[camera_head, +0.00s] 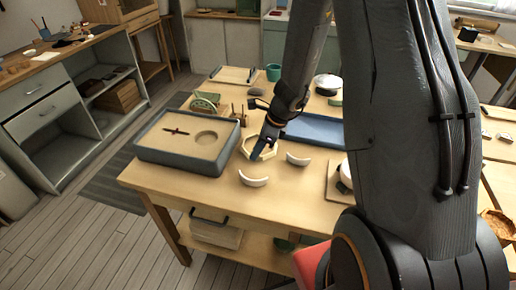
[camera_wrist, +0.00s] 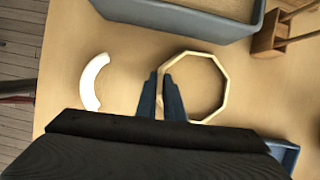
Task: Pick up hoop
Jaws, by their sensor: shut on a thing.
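The hoop (camera_head: 246,149) is a pale wooden, many-sided ring near the front middle of the workbench. In the wrist view the hoop (camera_wrist: 226,78) lies right of centre, with bare wood showing through it. My gripper (camera_head: 263,150) reaches down to the hoop from above. In the wrist view my gripper (camera_wrist: 161,80) has its dark blue fingers at the left side of the ring, shut on its rim. The fingers and the dark gripper body hide part of that side. I cannot tell whether the hoop rests on the top or is slightly above it.
A grey tray (camera_head: 146,152) with a sandy bed is to the left. White curved pieces (camera_head: 254,181) (camera_head: 298,160) lie in front and to the right. A blue tray (camera_head: 316,134) and a small wooden rack (camera_wrist: 273,37) are close by. The workbench's front edge (camera_head: 200,200) is near.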

